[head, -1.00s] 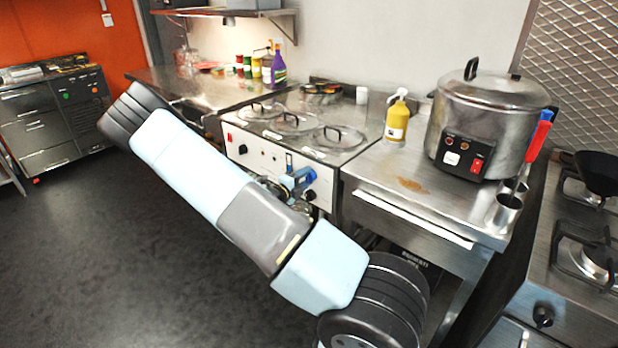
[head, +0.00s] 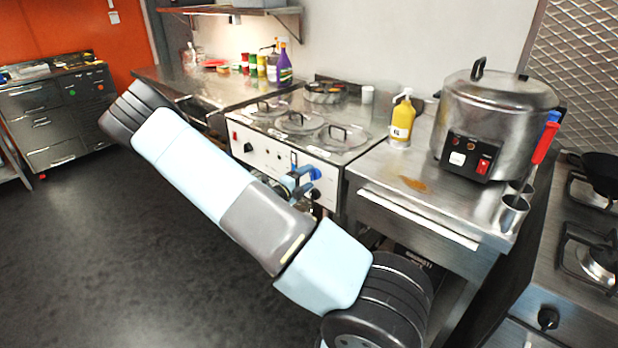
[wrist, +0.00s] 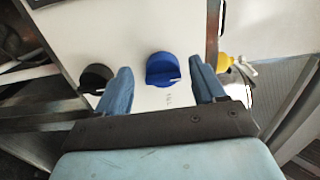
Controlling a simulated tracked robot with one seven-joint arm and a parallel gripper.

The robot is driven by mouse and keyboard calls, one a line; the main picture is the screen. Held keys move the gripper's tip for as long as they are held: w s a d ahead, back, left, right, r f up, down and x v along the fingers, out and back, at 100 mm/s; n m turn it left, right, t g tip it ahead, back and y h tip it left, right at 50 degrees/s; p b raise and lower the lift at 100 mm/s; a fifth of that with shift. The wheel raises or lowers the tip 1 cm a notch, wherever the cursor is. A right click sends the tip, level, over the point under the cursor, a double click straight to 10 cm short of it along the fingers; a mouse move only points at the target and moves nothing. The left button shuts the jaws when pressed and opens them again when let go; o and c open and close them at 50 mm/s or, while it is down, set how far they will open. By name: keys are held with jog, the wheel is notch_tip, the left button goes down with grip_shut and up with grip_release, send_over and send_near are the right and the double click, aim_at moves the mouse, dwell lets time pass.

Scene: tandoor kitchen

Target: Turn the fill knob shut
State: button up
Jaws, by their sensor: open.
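The blue knob (wrist: 162,68) sits on a white panel, with a pale pointer mark toward its lower right. Small lettering below it is too blurred to read; I take this as the fill knob. My gripper (wrist: 160,64) is open, with one blue finger left of the knob and one right of it. Gaps show on both sides, and no touch is visible. In the head view my gripper (head: 299,181) is at the right end of the white front panel (head: 270,158) of the lidded cooker, partly hidden by my arm.
A black knob (wrist: 96,78) is just left of my left finger. The steel counter (head: 375,178) right of the panel holds a yellow bottle (head: 401,121) and a large steel pot (head: 492,118). A stove (head: 580,290) stands at far right. The dark floor at left is clear.

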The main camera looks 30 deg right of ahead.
jog(key=v, duration=1.2)
jog(key=shift+a, duration=0.35)
jog(key=s+d+r+m+g+y, duration=0.1)
jog(key=s+r+m+g+y, duration=0.3)
jog(key=s+r+m, duration=0.5)
jog(key=s+d+r+m+g+y, duration=0.1)
jog(key=s+r+m+g+y, duration=0.5)
jog(key=m, duration=0.7)
jog(key=s+a+r+m+t+y, duration=0.3)
jog(key=s+a+r+m+t, duration=0.1)
jog(key=s+r+m, duration=0.3)
jog(key=s+a+r+m+t+y, duration=0.4)
jog(key=s+r+m, duration=0.4)
jog(key=r+m, duration=0.3)
notch_tip(320, 180, up, 2)
jog(key=shift+r+t, duration=0.1)
jog(key=shift+t, duration=0.6)
